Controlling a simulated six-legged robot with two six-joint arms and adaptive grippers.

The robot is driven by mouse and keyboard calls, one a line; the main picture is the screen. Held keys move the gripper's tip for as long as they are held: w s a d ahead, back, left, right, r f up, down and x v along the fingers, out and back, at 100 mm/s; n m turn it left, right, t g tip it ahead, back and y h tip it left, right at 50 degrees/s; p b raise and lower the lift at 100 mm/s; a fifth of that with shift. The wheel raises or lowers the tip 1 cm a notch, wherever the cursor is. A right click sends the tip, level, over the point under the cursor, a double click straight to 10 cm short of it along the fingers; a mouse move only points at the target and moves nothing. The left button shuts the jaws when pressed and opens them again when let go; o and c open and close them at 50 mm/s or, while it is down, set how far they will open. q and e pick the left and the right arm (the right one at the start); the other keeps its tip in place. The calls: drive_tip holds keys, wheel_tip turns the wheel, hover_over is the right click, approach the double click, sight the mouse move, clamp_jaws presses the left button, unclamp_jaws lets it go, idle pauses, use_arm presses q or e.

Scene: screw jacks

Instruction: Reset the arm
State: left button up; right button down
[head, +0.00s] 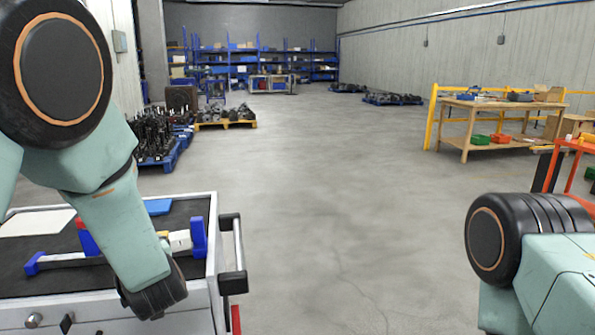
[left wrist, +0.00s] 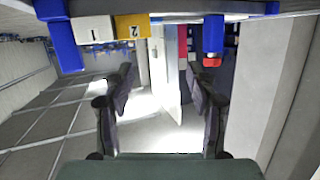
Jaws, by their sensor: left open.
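My left arm (head: 128,230) comes in from the left, its green links and black joints bent down over the tool cart (head: 214,250). Its gripper is hidden in the head view. In the left wrist view my left gripper (left wrist: 160,85) has its two dark fingers spread apart, with nothing between them. My right arm (head: 560,270) shows at the lower right as a black joint and a green link; its gripper is out of frame.
The cart top holds a blue-ended tool (head: 70,261) and a white sheet (head: 37,222). In the wrist view a white block (left wrist: 95,30) and a yellow block (left wrist: 132,27) show at the top. A wooden workbench (head: 500,104) stands right. The middle floor is clear.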

use_arm(q)
drive_tip(key=s+d+f+m+g+h, duration=0.2)
drive_tip(key=s+d+f+g+h, duration=0.1)
drive_tip(key=s+f, duration=0.7)
drive_tip(key=s+d+f+m+g+h, duration=0.3)
drive_tip(key=s+f, duration=0.4)
drive_tip(key=f, duration=0.4)
drive_tip(key=s+d+f+g+h, duration=0.1)
drive_tip(key=s+f+g, duration=0.2)
drive_tip(key=s, duration=0.9)
drive_tip(key=s+d+f+g+h, duration=0.1)
drive_tip(key=s+f+g, duration=0.2)
drive_tip(key=s, duration=0.9)
wheel_tip(320, 180, down, 3)
drive_tip(key=shift+s+d+f+m, duration=0.1)
drive_tip(key=shift+s+d+m, duration=0.1)
drive_tip(key=shift+d+m, duration=0.15)
